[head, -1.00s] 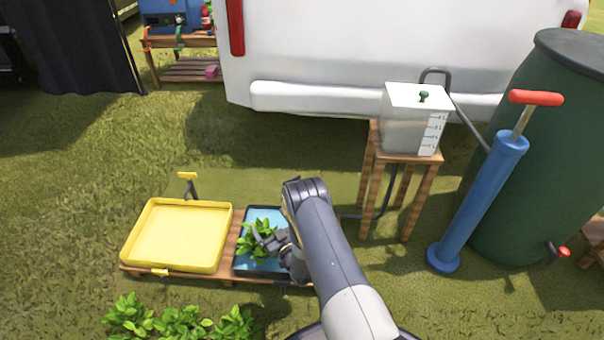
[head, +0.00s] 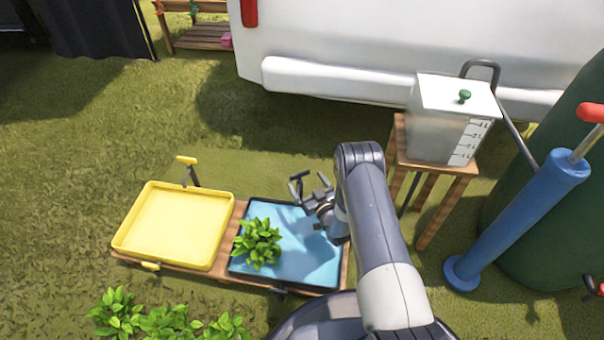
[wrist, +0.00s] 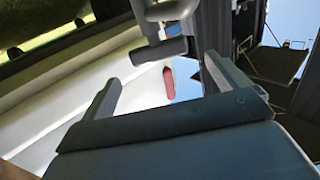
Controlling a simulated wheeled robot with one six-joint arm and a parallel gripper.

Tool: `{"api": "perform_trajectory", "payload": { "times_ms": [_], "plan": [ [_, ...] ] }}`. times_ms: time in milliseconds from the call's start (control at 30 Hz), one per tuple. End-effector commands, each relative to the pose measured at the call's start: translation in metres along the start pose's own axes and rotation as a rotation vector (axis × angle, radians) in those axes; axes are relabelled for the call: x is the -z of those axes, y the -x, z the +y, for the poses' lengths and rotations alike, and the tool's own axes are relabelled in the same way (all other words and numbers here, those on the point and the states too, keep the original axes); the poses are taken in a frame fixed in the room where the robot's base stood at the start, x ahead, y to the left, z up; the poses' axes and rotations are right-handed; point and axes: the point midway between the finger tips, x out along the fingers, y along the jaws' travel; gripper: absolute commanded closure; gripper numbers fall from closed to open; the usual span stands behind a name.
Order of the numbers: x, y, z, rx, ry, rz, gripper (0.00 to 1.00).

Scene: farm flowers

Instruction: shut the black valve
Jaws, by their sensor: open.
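The black valve (head: 298,177) appears as a dark T-shaped handle on a post at the back edge of the blue tray (head: 320,272). My gripper (head: 316,188) is just to its right, over the tray's back part, with open jaws. In the wrist view, the handle of the black valve (wrist: 158,50) shows beyond my open gripper (wrist: 162,72), between the two fingers. I cannot tell whether they touch it. The tray holds blue water and a leafy green plant (head: 257,243) at its left. My forearm hides the tray's right back corner.
A yellow tray (head: 172,228) with its own yellow valve (head: 187,161) stands to the left. A white tank (head: 450,120) on a wooden stand and a blue pump (head: 520,220) stand to the right. A white vehicle (head: 370,50) is behind. Grass between is clear.

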Motion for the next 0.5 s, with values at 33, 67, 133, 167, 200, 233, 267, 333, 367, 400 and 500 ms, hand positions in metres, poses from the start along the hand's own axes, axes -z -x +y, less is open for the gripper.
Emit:
{"api": "perform_trajectory", "payload": {
  "times_ms": [33, 67, 133, 167, 200, 233, 267, 333, 367, 400, 500],
  "plan": [
    [-0.002, -0.012, -0.001, 0.003, 0.002, 0.006, 0.05],
    [-0.003, -0.017, -0.001, 0.003, 0.003, 0.005, 0.05],
    [-0.003, -0.029, -0.001, 0.002, 0.002, 0.004, 0.05],
    [-0.002, -0.034, -0.001, 0.002, 0.002, 0.005, 0.05],
    [-0.002, -0.040, -0.001, 0.001, 0.001, 0.003, 0.05],
    [-0.002, -0.044, -0.001, 0.001, 0.001, 0.003, 0.05],
    [-0.002, -0.047, -0.001, 0.001, 0.002, 0.003, 0.05],
    [-0.001, -0.054, -0.001, 0.001, 0.002, 0.003, 0.05],
    [-0.001, -0.056, -0.001, 0.001, 0.002, 0.002, 0.05],
    [-0.001, -0.058, 0.000, 0.001, 0.001, 0.002, 0.05],
    [0.000, -0.060, 0.000, 0.000, 0.001, 0.002, 0.05]
  ]
}}
